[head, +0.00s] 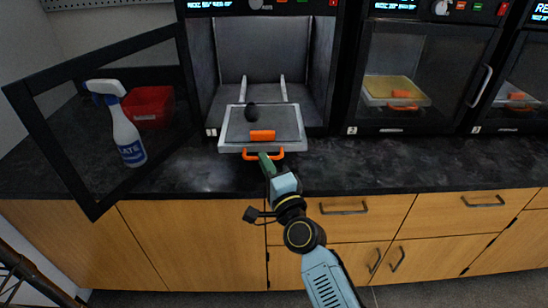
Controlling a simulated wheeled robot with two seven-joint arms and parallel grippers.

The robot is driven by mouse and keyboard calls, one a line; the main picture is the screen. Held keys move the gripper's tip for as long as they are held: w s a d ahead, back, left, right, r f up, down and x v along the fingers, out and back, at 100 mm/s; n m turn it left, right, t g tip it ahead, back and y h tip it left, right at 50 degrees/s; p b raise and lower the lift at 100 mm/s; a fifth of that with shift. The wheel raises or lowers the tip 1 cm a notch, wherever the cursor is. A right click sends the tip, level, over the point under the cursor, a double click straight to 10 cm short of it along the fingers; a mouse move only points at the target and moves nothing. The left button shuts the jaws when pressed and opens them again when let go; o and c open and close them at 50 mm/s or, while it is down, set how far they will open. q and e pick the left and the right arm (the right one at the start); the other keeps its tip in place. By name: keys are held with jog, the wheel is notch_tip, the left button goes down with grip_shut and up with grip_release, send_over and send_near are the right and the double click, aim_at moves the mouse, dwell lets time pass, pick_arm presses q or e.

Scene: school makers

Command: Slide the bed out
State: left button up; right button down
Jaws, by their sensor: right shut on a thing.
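The bed (236,132) is a grey plate with an orange handle (279,154) at its front. My left gripper does not show.
The left printer's door (75,178) stands swung open to the left. Behind its pane are a spray bottle (125,135) and a red bin (149,104). Two closed printers (398,130) stand to the right. The dark counter (390,165) is clear in front of them.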

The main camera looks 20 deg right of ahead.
jog(key=shift+s+a+f, duration=0.1)
jog(key=shift+a+f, duration=0.05)
jog(key=shift+f, duration=0.05)
jog(key=c, duration=1.9)
grip_release()
jog(key=o, duration=0.3)
jog(key=shift+s+r, duration=0.1)
jog(key=shift+s, duration=0.1)
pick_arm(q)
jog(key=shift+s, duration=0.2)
pick_arm(e)
jog(key=shift+o, duration=0.4)
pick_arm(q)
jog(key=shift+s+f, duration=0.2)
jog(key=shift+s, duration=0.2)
pick_arm(e)
jog(key=v, duration=1.3)
jog(key=shift+s, duration=0.15)
